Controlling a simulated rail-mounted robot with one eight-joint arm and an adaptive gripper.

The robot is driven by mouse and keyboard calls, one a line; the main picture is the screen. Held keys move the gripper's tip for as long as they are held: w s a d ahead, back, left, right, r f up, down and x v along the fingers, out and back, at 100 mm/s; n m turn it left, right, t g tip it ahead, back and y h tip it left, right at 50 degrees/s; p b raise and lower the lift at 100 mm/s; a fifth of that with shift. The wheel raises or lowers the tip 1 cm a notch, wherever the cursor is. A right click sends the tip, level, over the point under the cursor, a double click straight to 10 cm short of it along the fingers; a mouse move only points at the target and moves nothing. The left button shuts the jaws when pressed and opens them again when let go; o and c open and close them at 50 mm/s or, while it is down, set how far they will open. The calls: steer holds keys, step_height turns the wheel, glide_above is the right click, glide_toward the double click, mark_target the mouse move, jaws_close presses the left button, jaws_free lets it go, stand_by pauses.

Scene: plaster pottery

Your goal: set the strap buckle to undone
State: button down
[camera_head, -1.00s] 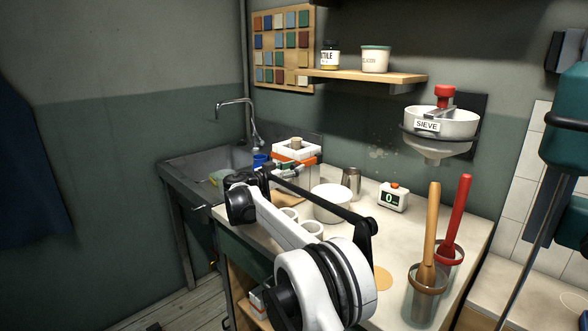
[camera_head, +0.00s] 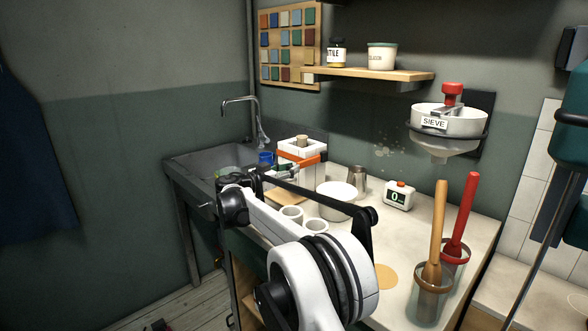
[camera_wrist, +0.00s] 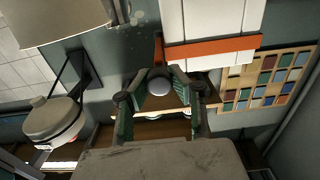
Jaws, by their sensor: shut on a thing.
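The white plaster mould (camera_head: 311,174) stands on the counter beside the sink, with an orange strap (camera_head: 292,155) around it. In the wrist view the mould (camera_wrist: 208,18) is at the top, with the strap (camera_wrist: 225,48) crossing it. An orange piece of the strap buckle (camera_wrist: 158,48) sticks out past the mould's left side. My gripper (camera_wrist: 160,76) is shut on the buckle part, with a grey rounded end (camera_wrist: 159,88) showing between its fingers. In the head view my gripper (camera_head: 287,172) is at the mould's front; the exact grip is too small to see.
A white bowl (camera_head: 335,202), small white cups (camera_head: 291,216), a metal jug (camera_head: 358,179) and a counter display (camera_head: 398,196) stand close on the right. The sink (camera_head: 205,165) is left. Jars with tools (camera_head: 434,290) stand at front right. The sieve (camera_head: 447,122) hangs on the wall.

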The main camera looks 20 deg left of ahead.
steer(key=c, duration=1.5)
jaws_free()
steer(key=shift+o, duration=0.2)
steer(key=v, duration=1.2)
